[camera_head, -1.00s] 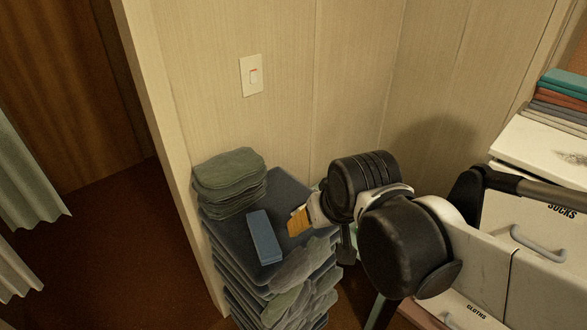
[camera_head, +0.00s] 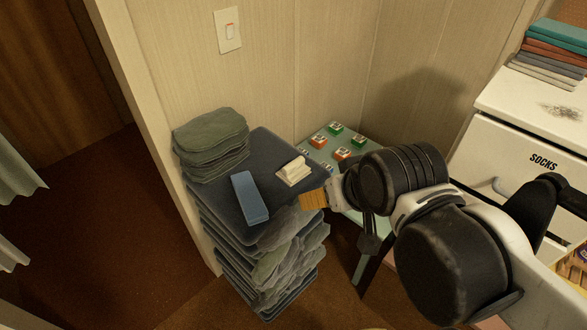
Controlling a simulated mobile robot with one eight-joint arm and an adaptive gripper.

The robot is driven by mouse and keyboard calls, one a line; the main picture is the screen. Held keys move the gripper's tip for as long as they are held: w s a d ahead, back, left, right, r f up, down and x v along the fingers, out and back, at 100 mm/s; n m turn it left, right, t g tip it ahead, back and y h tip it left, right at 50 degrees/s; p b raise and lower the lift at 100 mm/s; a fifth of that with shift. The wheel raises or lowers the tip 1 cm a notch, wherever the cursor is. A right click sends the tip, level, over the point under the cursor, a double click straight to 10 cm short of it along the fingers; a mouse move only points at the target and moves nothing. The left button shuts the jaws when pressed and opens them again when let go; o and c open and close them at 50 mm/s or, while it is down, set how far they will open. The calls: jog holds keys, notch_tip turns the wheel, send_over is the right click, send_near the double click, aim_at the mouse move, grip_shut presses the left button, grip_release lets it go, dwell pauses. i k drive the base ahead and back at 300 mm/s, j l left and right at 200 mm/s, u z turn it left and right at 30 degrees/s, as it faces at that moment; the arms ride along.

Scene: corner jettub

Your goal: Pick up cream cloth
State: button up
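The cream cloth (camera_head: 294,171) is a small pale folded piece lying on top of the tall stack of dark blue-grey cloths (camera_head: 258,150). It lies just right of a folded blue cloth (camera_head: 249,197). My gripper (camera_head: 370,243) shows only in part, as a dark piece pointing down below my wrist, to the right of the stack and apart from the cream cloth. My arm hides the rest of it, so its opening and anything between its fingers cannot be seen. An orange-brown part at the left end of my wrist is close to the stack's right edge.
Green-grey folded cloths (camera_head: 211,143) sit at the stack's back left. A small green table (camera_head: 318,151) with several little coloured boxes stands behind my arm. A white drawer unit (camera_head: 500,150) labelled SOCKS, with folded cloths on top, stands at right. Walls close off the back.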

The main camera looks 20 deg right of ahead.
aim_at(295, 171)
jog(key=z, duration=1.45)
jog(key=u, duration=1.45)
jog(key=i+j, duration=0.2)
jog(key=j, duration=0.15)
jog(key=i+j, duration=0.2)
jog(key=j, duration=0.15)
jog(key=i+j, duration=0.2)
jog(key=j, duration=0.2)
